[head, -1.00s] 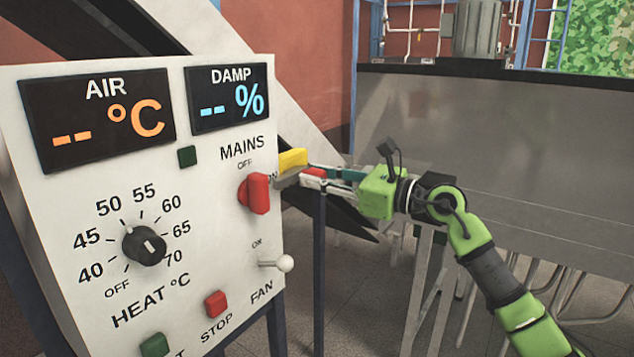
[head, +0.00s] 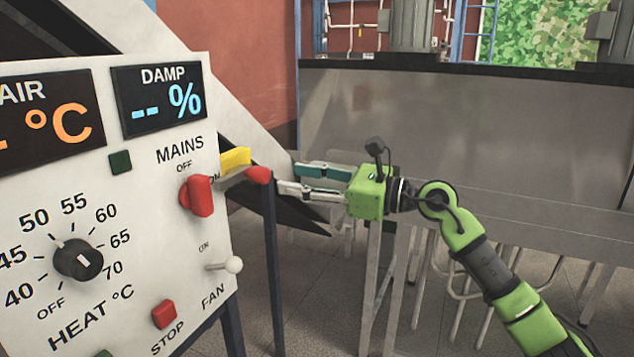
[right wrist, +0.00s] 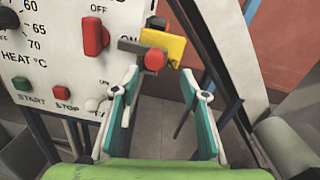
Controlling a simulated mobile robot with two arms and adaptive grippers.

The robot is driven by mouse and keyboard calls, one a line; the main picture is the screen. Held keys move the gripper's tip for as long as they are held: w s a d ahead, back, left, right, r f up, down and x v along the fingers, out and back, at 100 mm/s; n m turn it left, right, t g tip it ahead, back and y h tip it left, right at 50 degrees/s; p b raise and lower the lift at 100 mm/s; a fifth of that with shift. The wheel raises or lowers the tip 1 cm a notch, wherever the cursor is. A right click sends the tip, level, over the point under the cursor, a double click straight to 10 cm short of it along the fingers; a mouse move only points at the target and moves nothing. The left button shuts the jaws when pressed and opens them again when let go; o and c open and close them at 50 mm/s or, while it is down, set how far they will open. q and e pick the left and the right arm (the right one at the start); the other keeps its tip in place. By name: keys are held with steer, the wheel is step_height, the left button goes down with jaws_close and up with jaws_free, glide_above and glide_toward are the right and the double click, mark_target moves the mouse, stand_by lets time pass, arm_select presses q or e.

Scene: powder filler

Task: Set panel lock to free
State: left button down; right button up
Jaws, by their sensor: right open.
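On the right side of the panel a grey lever (head: 233,178) with a red knob (head: 259,175) sits by a yellow plate (head: 235,158); I take this to be the panel lock. The lever points out to the right, away from the panel. In the right wrist view the red knob (right wrist: 155,59) is in front of the yellow plate (right wrist: 166,42), whose lettering is mostly hidden. My right gripper (head: 287,177) is open and empty, its fingertips just right of the knob and apart from it. It also shows in the right wrist view (right wrist: 160,88). My left gripper is out of view.
The panel carries a red MAINS switch (head: 200,196), a FAN toggle (head: 234,265), a HEAT dial (head: 78,259) and a red STOP button (head: 164,314). A dark post (head: 272,265) stands below the knob. A large metal tank (head: 420,130) is behind my right arm.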

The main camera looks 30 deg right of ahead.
steer(key=shift+v, duration=2)
